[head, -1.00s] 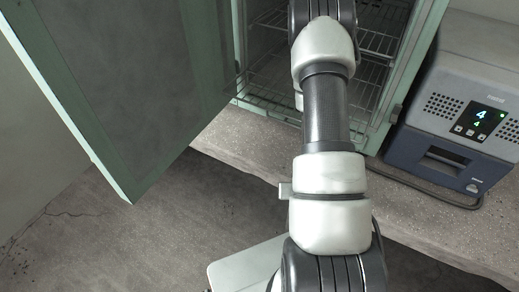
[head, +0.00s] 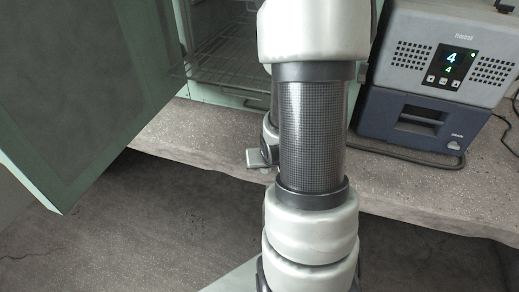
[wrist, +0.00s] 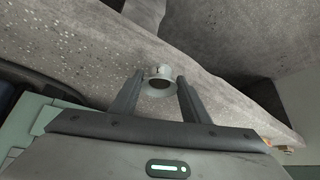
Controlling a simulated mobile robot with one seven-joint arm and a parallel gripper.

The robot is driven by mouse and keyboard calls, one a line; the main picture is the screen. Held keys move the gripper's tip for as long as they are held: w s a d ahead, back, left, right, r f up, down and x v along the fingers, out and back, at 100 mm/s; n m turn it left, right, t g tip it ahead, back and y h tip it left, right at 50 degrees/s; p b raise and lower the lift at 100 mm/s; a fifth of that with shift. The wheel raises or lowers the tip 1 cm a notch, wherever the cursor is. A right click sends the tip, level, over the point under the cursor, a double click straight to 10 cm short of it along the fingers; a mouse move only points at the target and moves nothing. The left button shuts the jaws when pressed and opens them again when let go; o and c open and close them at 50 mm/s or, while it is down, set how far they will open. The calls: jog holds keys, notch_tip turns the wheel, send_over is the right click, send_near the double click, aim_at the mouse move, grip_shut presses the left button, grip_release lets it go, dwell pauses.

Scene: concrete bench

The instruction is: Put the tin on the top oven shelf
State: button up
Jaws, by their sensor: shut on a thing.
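The tin (wrist: 160,72) is a small, pale, round thing with a dark round face, seen in the wrist view. My gripper (wrist: 159,78) has its two dark fingers on either side of the tin and is shut on it, with the concrete behind. The oven (head: 214,99) is a pale green cabinet at the upper middle of the head view. Its door (head: 85,90) stands open to the left. A wire shelf (head: 225,68) shows inside; the upper part of the oven is out of frame.
A grey and blue device (head: 432,75) with a lit display stands on the bench right of the oven. A dark cable or tube runs along its front. The concrete bench (head: 200,135) is bare in front of the oven. The open door reaches out past the bench edge.

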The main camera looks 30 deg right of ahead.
jog(key=w+d, duration=0.1)
jog(key=w, duration=0.2)
jog(key=w+d, duration=0.1)
jog(key=w, duration=0.1)
jog(key=w+d, duration=0.2)
jog(key=w, duration=0.1)
jog(key=shift+w+b, duration=0.3)
jog(key=shift+w, duration=0.05)
jog(key=w, duration=0.2)
jog(key=w+d+f+b, duration=0.1)
jog(key=shift+d, duration=0.1)
jog(key=shift+f, duration=0.2)
jog(key=shift+f, duration=0.15)
jog(key=o, duration=1)
jog(key=shift+o, duration=0.2)
jog(key=shift+s, duration=0.1)
